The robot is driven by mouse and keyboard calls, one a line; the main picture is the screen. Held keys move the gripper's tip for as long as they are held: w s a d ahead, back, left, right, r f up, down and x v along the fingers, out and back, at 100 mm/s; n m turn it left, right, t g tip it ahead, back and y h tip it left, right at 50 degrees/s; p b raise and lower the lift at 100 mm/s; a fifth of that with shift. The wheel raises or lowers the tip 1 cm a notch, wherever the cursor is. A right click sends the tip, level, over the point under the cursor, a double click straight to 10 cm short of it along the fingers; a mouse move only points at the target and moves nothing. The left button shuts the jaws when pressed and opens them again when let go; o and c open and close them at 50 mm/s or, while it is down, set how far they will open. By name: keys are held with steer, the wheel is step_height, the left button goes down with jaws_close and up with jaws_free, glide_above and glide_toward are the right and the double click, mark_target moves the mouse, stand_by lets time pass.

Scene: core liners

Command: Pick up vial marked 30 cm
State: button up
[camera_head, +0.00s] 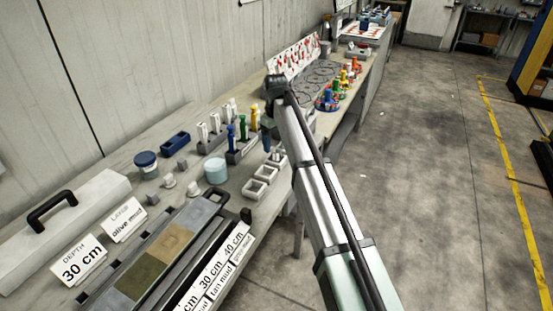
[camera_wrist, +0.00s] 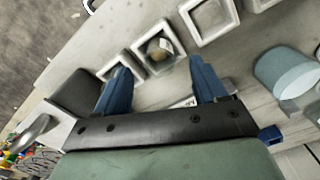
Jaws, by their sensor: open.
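My gripper (camera_wrist: 160,68) is open, with its two blue fingers apart and nothing between them. It hangs over the white square dishes on the bench. One dish (camera_wrist: 135,61), just beyond the fingertips, holds a small round brownish item (camera_wrist: 157,47) with a pale label whose text I cannot read. I cannot tell if it is the vial marked 30 cm. In the head view, coloured and white upright pieces (camera_head: 231,133) stand in racks, with no readable depth marks. A sign (camera_head: 84,261) reads "DEPTH 30 cm", and a core liner label (camera_head: 211,276) also reads 30 cm.
Other white dishes (camera_wrist: 209,17) are close by. A pale blue round tub (camera_wrist: 286,72) stands to the right in the wrist view. The floor (camera_head: 440,170) right of the bench is clear.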

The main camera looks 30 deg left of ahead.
mark_target(276, 149)
steer(key=shift+f, duration=1.95)
steer(key=shift+c, duration=0.5)
steer(key=c, duration=1)
steer(key=shift+r, duration=0.15)
